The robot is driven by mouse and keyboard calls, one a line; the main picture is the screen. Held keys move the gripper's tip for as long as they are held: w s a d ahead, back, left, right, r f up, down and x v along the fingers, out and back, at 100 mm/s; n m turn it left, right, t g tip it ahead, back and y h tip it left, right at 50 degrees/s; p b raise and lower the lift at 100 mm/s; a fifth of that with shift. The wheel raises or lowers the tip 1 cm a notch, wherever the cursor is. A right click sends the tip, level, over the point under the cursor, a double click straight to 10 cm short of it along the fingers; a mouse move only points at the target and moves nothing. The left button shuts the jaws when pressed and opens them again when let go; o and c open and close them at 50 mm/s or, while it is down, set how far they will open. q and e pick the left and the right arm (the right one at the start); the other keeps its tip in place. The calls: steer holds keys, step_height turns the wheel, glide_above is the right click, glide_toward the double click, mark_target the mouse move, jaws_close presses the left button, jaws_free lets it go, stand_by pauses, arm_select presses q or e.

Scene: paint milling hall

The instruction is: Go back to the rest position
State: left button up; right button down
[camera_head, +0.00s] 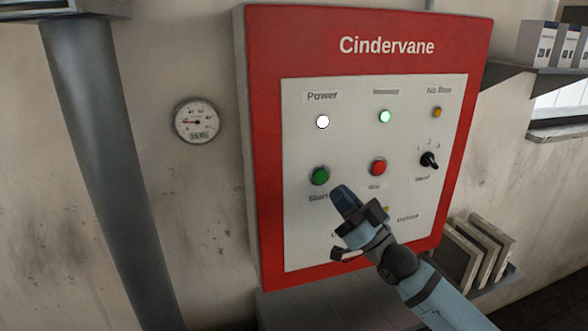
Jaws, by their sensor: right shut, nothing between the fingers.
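My right gripper (343,196) is in front of the lower part of the control panel (350,150), its arm coming in from the lower right. Its fingers are shut with nothing between them. The tip is just below and right of the green Start button (320,176); I cannot tell whether it touches the panel. A red button (378,167) and a black selector switch (429,161) sit to the right. The Power lamp (322,122) glows white and the middle lamp (385,117) pale green. The gripper and arm hide part of the bottom row. My left gripper is not in view.
The panel has a red frame (262,180) marked Cindervane. A round gauge (197,121) and a grey pipe (95,160) are to the left. Boxes (540,44) stand on a shelf at upper right. Flat panels (470,255) lean at lower right.

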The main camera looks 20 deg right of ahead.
steer(key=s+a+f+m+g+h, duration=0.1)
steer(key=s+a+f+g+h, duration=0.15)
steer(key=f, duration=0.85)
steer(key=s+a+f+m+g+h, duration=0.1)
steer(key=s+a+f+g+h, duration=0.15)
steer(key=f, duration=0.85)
steer(key=s+a+f+g+h, duration=0.1)
steer(key=s+a+f+g, duration=0.1)
steer(key=s+f, duration=0.7)
steer(key=s+a+f+g+h+p, duration=0.1)
steer(key=s+f+g, duration=0.3)
steer(key=s+f, duration=0.6)
steer(key=shift+s+a+f+m+h, duration=0.25)
steer(key=shift+a+f+m+h, duration=0.2)
steer(key=shift+a+h, duration=0.3)
